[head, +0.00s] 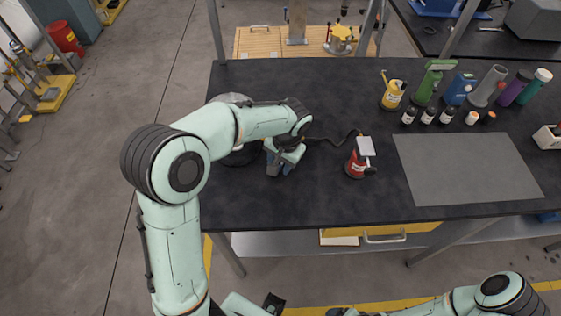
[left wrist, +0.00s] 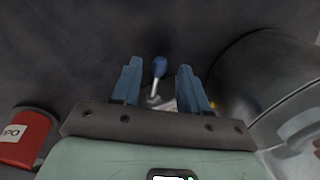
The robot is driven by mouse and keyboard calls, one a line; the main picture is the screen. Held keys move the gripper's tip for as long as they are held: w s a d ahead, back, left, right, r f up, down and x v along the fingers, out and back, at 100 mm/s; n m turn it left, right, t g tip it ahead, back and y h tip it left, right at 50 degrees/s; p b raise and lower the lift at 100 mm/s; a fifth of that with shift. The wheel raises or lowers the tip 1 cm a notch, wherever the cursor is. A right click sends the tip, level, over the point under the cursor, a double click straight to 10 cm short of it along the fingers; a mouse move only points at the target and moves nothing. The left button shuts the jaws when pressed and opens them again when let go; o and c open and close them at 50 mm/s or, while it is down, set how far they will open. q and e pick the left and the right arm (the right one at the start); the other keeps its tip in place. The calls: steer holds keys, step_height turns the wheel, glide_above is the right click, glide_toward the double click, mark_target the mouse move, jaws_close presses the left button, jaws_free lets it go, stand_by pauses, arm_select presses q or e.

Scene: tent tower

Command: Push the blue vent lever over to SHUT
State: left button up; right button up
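My left gripper (head: 283,170) is low over the dark bench, beside a dark round body (head: 240,157) that my arm partly covers. In the left wrist view my left gripper (left wrist: 158,85) has its two blue fingers apart. A lever with a blue knob (left wrist: 160,66) and a pale metal stem shows between them, with visible gaps to both fingers. The lever is hidden in the head view. The round body (left wrist: 270,85) shows as a large grey cylinder right of the fingers. No SHUT mark is readable. My right gripper is at the bottom edge of the head view, mostly cut off.
A red can-like item (head: 356,164) with a pale top stands right of my left gripper, a dark cable beside it. Bottles and tools, including a green bottle (head: 428,85), stand at the back right. A grey mat (head: 465,170) lies bare on the right.

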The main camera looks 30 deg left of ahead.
arm_select(q)
step_height(320, 180, up, 13)
steer(key=d+p, duration=0.1)
steer(key=d, duration=0.1)
arm_select(e)
steer(key=shift+w+r, duration=0.65)
steer(key=shift+r, duration=0.35)
